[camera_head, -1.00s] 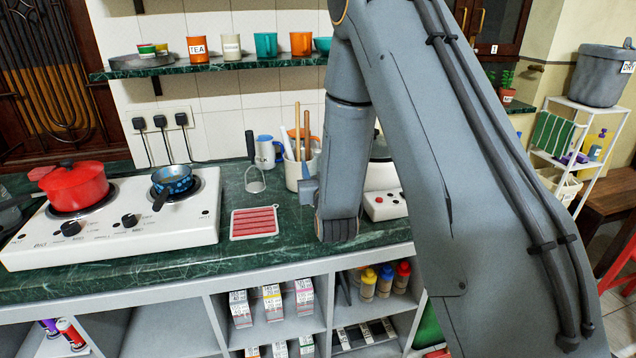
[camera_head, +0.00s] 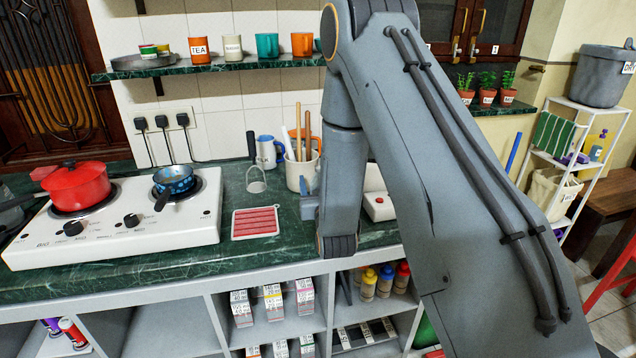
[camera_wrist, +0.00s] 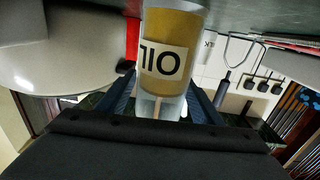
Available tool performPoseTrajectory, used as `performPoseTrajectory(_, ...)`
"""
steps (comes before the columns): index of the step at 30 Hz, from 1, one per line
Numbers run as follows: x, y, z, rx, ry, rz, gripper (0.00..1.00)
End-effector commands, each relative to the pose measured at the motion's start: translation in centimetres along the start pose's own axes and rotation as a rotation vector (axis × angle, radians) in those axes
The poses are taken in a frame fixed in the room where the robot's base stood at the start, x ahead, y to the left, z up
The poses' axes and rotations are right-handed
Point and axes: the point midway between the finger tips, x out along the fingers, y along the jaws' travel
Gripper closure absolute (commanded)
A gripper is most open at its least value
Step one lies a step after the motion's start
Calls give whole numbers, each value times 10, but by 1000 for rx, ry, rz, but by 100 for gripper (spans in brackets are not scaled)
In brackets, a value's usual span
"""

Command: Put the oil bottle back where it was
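The oil bottle (camera_wrist: 172,62) fills the middle of the wrist view, which shows the scene upside down. It has a yellow-brown body, a clear lower part in the picture and a white label with the letters OIL. My gripper (camera_wrist: 160,100) has one dark blue finger on each side of the bottle, and it appears closed on it. The dark counter surface lies close to the bottle's end at the top of the wrist view. In the head view my arm hides the bottle and most of my gripper above the green counter (camera_head: 215,262).
A white appliance (camera_head: 378,206) stands partly hidden behind my arm. A utensil pot (camera_head: 300,172), a mug (camera_head: 265,152), a red-striped mat (camera_head: 255,222) and the stove (camera_head: 185,225) are to the left. Several capped bottles (camera_head: 385,280) stand on the shelf below.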

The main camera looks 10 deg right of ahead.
Motion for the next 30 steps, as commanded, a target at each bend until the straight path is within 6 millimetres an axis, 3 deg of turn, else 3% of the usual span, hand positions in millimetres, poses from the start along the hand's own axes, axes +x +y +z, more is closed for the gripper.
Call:
performPoseTrajectory(13,-7,0,-2,0,-2,0,39)
performPoseTrajectory(24,-79,-1,-1,0,-3,-2,39)
performPoseTrajectory(30,-108,0,-2,0,-1,0,39)
